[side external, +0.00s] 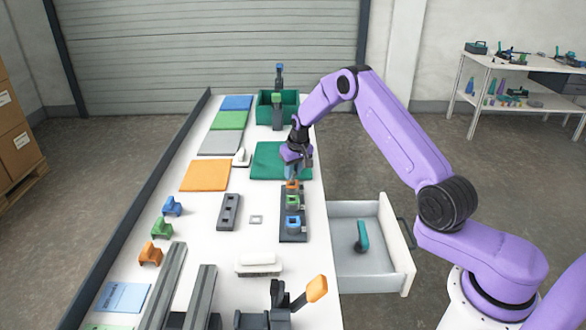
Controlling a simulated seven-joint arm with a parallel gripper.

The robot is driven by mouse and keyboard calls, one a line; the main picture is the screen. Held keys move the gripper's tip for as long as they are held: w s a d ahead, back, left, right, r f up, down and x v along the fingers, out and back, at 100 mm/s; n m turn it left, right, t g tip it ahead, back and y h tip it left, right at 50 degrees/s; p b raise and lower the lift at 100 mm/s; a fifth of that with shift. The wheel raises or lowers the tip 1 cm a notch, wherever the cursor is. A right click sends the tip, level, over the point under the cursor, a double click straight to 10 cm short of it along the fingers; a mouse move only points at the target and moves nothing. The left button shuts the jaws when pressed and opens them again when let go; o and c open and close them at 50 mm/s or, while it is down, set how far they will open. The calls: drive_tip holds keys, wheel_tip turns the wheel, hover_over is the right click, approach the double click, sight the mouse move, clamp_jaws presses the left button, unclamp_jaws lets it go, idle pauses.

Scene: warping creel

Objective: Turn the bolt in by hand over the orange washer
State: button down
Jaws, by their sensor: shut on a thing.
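A dark plate (287,239) on the white table carries an orange washer (292,185) at its far end, a green one (293,201) in the middle and a blue one (293,225) nearer. My gripper (296,175) points down directly above the orange washer, at the far end of the plate. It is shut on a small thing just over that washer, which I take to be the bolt. The fingers hide most of it, so its thread and how deep it sits cannot be made out.
An open drawer (372,282) with a teal-handled tool (361,236) juts out right of the table. A green mat (270,160) and green bin (264,112) lie beyond the plate. A grey slotted block (229,212) and small square (256,219) lie to its left.

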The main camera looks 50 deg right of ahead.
drive_tip(key=shift+f, duration=0.2)
drive_tip(key=shift+f, duration=0.75)
drive_tip(key=shift+f, duration=0.2)
